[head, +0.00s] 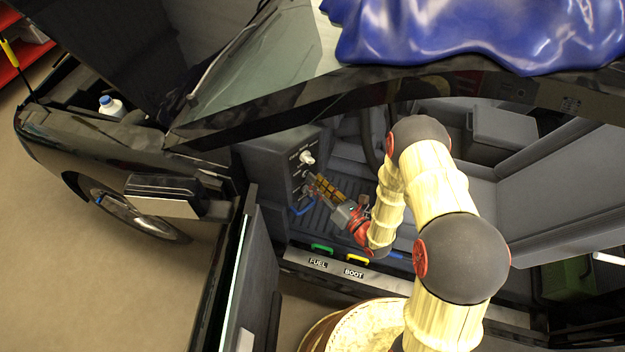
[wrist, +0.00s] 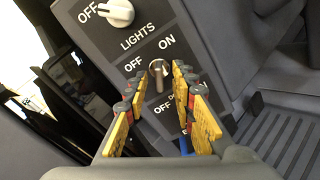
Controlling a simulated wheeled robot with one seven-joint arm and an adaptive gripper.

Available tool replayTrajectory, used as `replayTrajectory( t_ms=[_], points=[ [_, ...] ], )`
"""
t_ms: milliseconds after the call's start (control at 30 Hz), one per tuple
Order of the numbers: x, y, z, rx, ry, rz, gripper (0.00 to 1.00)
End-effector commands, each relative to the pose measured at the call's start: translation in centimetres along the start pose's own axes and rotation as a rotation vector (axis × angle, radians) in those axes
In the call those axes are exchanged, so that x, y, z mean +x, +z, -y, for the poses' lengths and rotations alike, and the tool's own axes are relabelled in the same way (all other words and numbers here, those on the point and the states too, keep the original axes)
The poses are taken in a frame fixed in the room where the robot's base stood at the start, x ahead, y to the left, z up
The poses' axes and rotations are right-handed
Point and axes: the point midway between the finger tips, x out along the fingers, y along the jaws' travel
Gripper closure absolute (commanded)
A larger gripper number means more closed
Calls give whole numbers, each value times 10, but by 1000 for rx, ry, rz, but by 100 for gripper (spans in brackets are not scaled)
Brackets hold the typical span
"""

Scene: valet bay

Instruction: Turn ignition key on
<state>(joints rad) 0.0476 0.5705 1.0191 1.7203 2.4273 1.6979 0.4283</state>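A dark control panel (wrist: 80,40) stands inside the open car door; it also shows in the head view (head: 285,160). A small metallic key or lever (wrist: 158,72) sticks out of it between the labels OFF and ON, pointing roughly downward in the wrist view. Its own name label cannot be read. My gripper (wrist: 157,78) has its yellow-padded fingers apart, one on each side of this part, with visible gaps. No grip on it shows. In the head view my gripper (head: 324,188) reaches in low beside the panel.
A white LIGHTS knob (wrist: 115,12) sits above the key on the panel. A blue handle (head: 301,209) is below my gripper. Green FUEL (head: 321,248) and yellow BOOT (head: 357,259) handles lie along the sill. The open door (head: 255,270) stands at the left.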

Motion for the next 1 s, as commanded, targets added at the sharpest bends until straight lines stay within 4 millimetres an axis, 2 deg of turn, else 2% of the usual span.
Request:
replayTrajectory(
  t_ms=[33, 200, 400, 600, 1000],
  points=[
    [-12, 0, 2, 3, -5, 1, 74],
    [-48, 0, 2, 2, -5, 1, 74],
    [-77, 0, 1, 2, -3, 1, 74],
    [-90, 0, 0, 1, -1, 1, 74],
    [-92, 0, 0, 1, 1, 0, 74]
  ],
)
